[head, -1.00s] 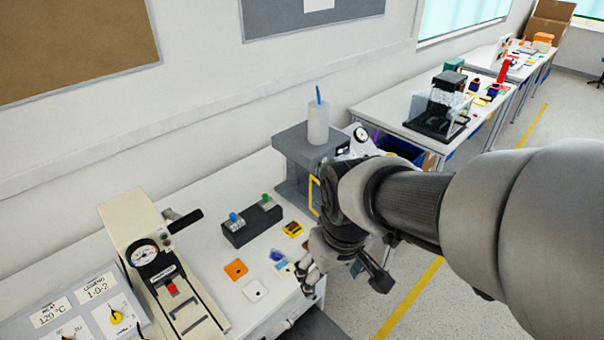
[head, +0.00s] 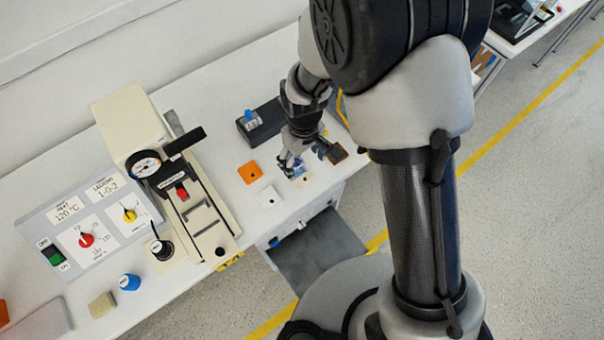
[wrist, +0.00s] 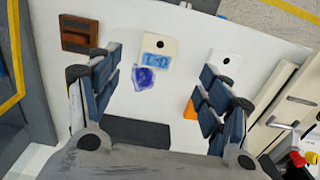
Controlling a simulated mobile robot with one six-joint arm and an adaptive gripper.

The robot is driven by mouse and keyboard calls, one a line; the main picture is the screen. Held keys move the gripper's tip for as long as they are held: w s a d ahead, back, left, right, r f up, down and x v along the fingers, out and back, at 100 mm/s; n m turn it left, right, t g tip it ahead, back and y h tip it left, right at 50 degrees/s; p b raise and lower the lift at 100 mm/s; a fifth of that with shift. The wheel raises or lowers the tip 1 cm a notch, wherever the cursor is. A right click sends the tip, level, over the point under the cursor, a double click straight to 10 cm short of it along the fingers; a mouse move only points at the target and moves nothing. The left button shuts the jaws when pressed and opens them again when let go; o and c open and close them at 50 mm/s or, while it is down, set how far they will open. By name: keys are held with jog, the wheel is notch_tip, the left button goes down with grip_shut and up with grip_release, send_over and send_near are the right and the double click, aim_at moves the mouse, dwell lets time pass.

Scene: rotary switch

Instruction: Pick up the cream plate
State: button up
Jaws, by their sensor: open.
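A cream plate (wrist: 157,43) with a small hole and a light blue marking lies flat on the white table in the wrist view. A ragged blue-purple patch (wrist: 143,78) lies against its near edge. My gripper (wrist: 162,72) is open and empty, its two dark blue padded fingers spread to either side of the patch, with the plate ahead between them. In the head view my gripper (head: 292,160) points down over the table by the small plates and partly hides the cream plate. I cannot tell its exact height above the table.
A white plate (wrist: 223,65) and an orange plate (wrist: 190,109) lie right of the cream plate in the wrist view. A brown block (wrist: 80,34) lies left. A dark switch box (head: 252,125) stands behind. A cream press (head: 135,125) stands left in the head view.

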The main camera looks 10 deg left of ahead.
aim_at(303, 177)
jog(key=f+b, duration=0.3)
jog(key=f, duration=0.6)
jog(key=shift+w+f, duration=0.15)
jog(key=shift+w, duration=0.05)
jog(key=c, duration=1.1)
jog(key=shift+c, duration=0.2)
